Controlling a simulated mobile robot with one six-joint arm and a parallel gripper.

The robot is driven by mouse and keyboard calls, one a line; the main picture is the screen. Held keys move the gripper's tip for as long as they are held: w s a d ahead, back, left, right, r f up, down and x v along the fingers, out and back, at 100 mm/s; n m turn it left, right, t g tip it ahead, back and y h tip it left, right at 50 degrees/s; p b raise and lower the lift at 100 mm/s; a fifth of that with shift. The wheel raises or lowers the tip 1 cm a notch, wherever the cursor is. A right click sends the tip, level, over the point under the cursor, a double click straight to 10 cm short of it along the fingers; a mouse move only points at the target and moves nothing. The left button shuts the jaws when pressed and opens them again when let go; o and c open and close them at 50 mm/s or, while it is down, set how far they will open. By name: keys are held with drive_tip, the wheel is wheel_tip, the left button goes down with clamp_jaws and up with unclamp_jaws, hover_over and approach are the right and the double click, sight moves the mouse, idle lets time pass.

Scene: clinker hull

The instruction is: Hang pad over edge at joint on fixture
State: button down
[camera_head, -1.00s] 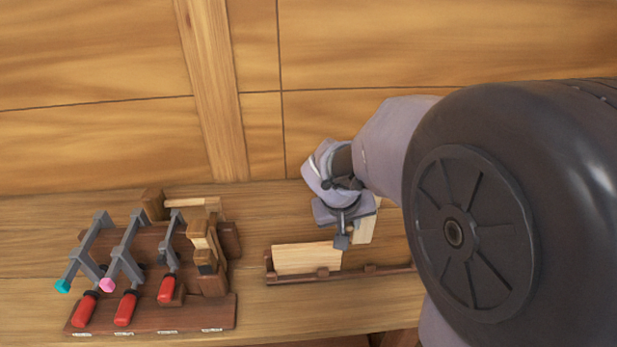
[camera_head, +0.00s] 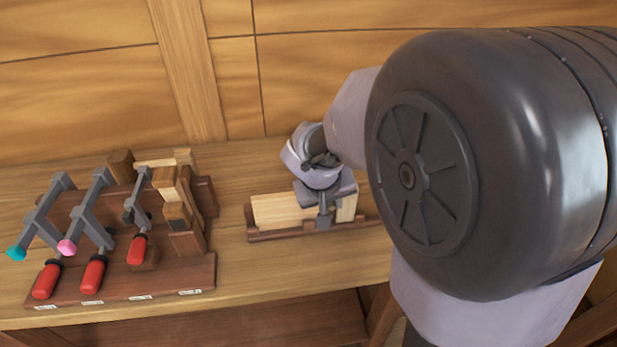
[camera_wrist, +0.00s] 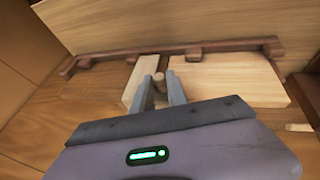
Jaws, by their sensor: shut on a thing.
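My gripper (camera_head: 325,222) is low over the fixture, pointing down. In the wrist view its two fingers (camera_wrist: 161,92) are shut on a small tan wooden piece with a rounded end, which I take to be the pad (camera_wrist: 159,78). The fixture (camera_head: 262,237) is a dark brown rail with upright stops. Two pale boards stand along it: a long one (camera_head: 283,210) and a shorter one (camera_head: 347,208), partly behind my gripper. The fingers are at the gap between the boards. I cannot tell whether the pad touches either board.
At left a dark rack (camera_head: 130,285) holds several grey clamps with red handles (camera_head: 92,275) and some wooden blocks (camera_head: 180,215). A plank wall with an upright rib (camera_head: 187,75) stands behind. Bench top between rack and fixture is clear.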

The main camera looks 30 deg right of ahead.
drive_tip(key=shift+f+b, duration=0.3)
drive_tip(key=shift+b, duration=0.05)
idle(0.5)
drive_tip(key=c, duration=1.2)
unclamp_jaws()
drive_tip(key=shift+c, duration=0.2)
drive_tip(key=shift+r, duration=0.1)
drive_tip(key=p+v, duration=0.7)
drive_tip(key=v, duration=1)
drive_tip(key=shift+r, duration=0.15)
drive_tip(key=shift+s, duration=0.1)
drive_tip(key=s+a+m+t+y+b, duration=0.1)
drive_tip(key=s+a+t+y, duration=0.1)
drive_tip(key=s+a+y, duration=0.4)
drive_tip(key=s+a, duration=0.5)
drive_tip(key=shift+s+m, duration=0.4)
